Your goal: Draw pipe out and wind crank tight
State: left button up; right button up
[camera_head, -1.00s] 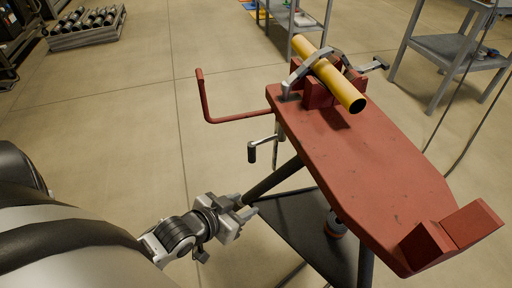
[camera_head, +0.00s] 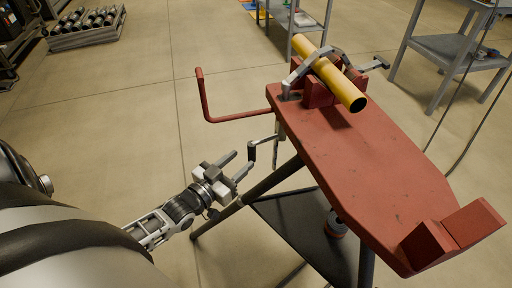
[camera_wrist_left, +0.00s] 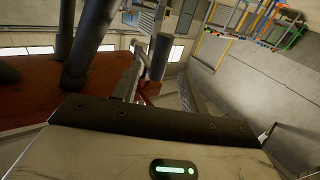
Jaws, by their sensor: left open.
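The yellow pipe (camera_head: 343,88) lies tilted in the red block rest at the far end of the red bench (camera_head: 365,170), under a grey clamp arm (camera_head: 303,72). The crank (camera_head: 264,141) hangs at the bench's left edge, its dark grip (camera_head: 252,151) pointing down. In the left wrist view, a dark upright cylinder beside a metal arm looks like the crank grip (camera_wrist_left: 160,57). My left gripper (camera_head: 241,163) is open and empty, its fingertips just below and left of the grip. I cannot tell whether they touch. My right gripper is not in view.
A red bent rod (camera_head: 205,100) sticks out left from the bench. Red angled blocks (camera_head: 455,235) stand at its near end. Dark legs and a lower shelf (camera_head: 310,225) are below. Grey carts (camera_head: 455,55) stand behind.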

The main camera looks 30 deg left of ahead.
aim_at(249, 154)
pick_arm(q)
jog(key=w, duration=0.5)
jog(key=w+d, duration=0.1)
jog(key=w, duration=0.1)
jog(key=shift+w, duration=0.25)
grip_shut()
jog(key=shift+a, duration=0.1)
